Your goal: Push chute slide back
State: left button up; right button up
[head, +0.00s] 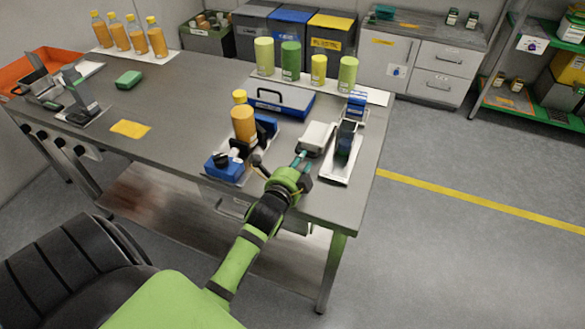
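A filler-like device stands near the right end of the grey table, with a blue base block (222,168) and an orange cylinder (243,125). To its right is a pale grey block (317,138). Beside that, a white chute-like tray (341,172) lies along the table's right edge, with a dark upright part (346,140) on it. I cannot tell for sure which piece is the chute slide. My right gripper is not in view.
A blue case (280,102) with a black handle lies behind the device. Several green and yellow cylinders (290,60) stand at the table's back edge. A green block (129,79) and a yellow sheet (130,128) lie left. The middle left of the table is mostly clear.

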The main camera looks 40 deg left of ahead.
pick_arm(q)
jog(key=v, duration=0.7)
jog(key=shift+s+r, duration=0.15)
jog(key=shift+s, duration=0.1)
